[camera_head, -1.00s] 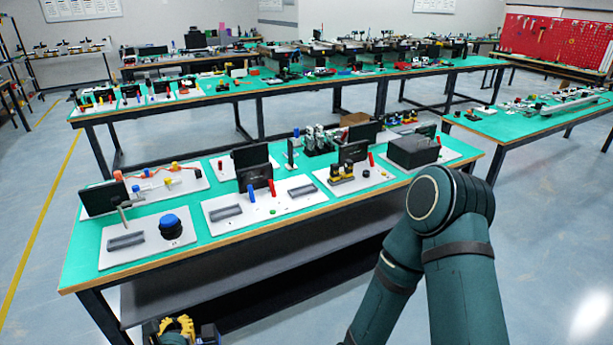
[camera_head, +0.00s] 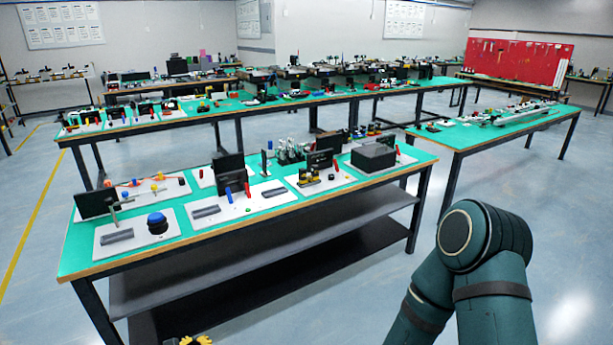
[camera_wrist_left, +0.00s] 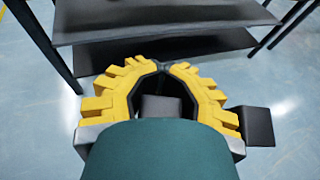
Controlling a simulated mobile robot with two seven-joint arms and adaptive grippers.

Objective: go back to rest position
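My left gripper (camera_head: 195,341) shows only as a sliver of yellow at the bottom edge of the head view. In the left wrist view its yellow ribbed fingers (camera_wrist_left: 164,67) curve inward and their dark tips come together, with nothing seen held at the tips. It is over the floor, in front of the near table and its lower shelf. My right arm's teal elbow rises at the lower right of the head view, clear of the table. My right gripper is out of view.
The near green-topped table (camera_head: 290,208) holds white boards, a blue-topped black button (camera_head: 157,223), a black box (camera_head: 373,156) and dark screens. A dark shelf (camera_head: 270,255) lies below. A second table (camera_head: 546,122) stands at right. Open floor (camera_head: 390,265) lies between table and right arm.

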